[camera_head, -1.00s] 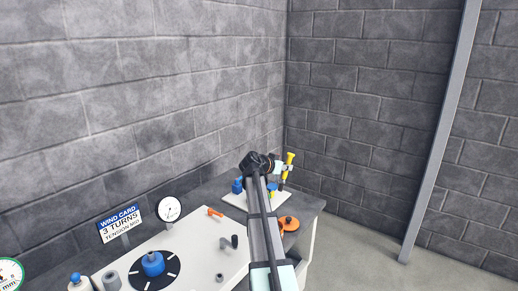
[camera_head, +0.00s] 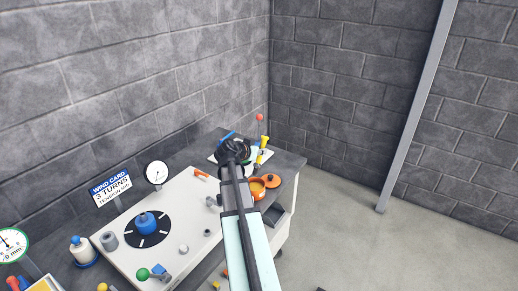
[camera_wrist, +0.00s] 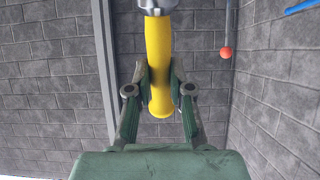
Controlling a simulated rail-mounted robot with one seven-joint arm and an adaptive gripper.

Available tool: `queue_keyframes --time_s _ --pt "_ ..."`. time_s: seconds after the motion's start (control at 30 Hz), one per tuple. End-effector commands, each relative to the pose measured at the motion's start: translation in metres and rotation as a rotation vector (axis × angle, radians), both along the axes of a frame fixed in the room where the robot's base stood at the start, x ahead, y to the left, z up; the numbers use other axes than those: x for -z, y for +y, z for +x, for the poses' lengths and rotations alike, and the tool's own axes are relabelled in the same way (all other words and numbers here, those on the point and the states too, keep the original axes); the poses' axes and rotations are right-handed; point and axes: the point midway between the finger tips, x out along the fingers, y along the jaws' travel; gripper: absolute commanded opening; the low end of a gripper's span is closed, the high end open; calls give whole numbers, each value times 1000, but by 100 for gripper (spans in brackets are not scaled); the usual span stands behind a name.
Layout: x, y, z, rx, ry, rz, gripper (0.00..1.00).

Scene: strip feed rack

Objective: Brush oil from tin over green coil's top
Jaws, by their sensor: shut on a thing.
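My gripper (camera_wrist: 161,88) is shut on the yellow handle of the brush (camera_wrist: 159,50). In the wrist view the handle stands between the two fingers, with a metal collar at the picture's top edge; the bristles are out of that view. In the head view the yellow handle (camera_head: 262,149) shows upright and slightly tilted at the back of the bench, beyond my arm. An orange tin (camera_head: 257,195) with pale yellowish contents stands to the right of my arm, partly hidden by it. I cannot make out a green coil in either view.
An orange lid (camera_head: 273,181) lies beside the tin. A red ball (camera_head: 259,117) on a thin rod stands behind the brush. A white plate (camera_head: 170,205) carries a black dial with a blue knob (camera_head: 145,221). A gauge (camera_head: 157,172) and wind card (camera_head: 111,188) stand along the wall.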

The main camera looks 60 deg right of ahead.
Motion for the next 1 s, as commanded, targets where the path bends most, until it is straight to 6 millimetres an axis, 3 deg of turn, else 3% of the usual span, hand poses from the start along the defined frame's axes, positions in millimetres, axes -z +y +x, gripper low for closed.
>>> queue_keyframes --time_s 0.5,1.0 --pt "49 0 0 0 0 0 0" --pt "82 0 0 0 0 -1 0"
